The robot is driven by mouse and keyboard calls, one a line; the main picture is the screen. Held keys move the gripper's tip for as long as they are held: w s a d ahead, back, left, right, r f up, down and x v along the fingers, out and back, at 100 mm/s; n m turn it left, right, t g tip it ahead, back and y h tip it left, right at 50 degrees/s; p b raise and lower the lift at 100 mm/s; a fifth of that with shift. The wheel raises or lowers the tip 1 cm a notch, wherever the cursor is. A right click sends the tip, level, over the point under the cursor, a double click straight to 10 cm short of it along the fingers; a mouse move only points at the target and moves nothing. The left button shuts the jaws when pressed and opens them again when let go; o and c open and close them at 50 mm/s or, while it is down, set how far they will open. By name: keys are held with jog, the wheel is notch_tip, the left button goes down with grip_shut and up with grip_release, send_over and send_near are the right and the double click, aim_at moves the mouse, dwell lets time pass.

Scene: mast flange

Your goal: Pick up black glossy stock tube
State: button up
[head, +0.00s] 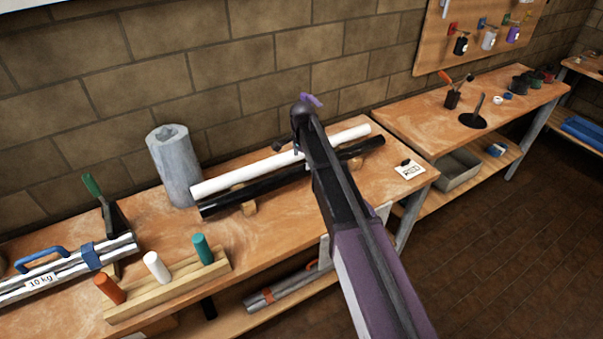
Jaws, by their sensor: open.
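The black glossy stock tube (262,189) lies on the left workbench (262,232), in front of a white tube (240,176) and roughly parallel to it. Wooden supports (249,208) show under the tubes. My arm crosses in front of both tubes right of their middle and hides part of each. The black tube's left end and its right end, beyond my arm, are visible. My gripper cannot be made out; my arm's folded end is near the tubes. I see no contact with the black tube.
A grey cylinder (174,170) stands left of the tubes. A wooden block with orange, white and teal pegs (170,285) is nearer the front. Silver tubes with a 10 kg label (65,275) lie at left. A small card (409,170) lies right. A brick wall stands behind.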

aim_at(302, 167)
jog(key=shift+f+b, duration=2.35)
jog(key=shift+f, duration=0.15)
jog(key=shift+c, duration=0.2)
jog(key=shift+s, duration=0.1)
jog(key=c, duration=1.3)
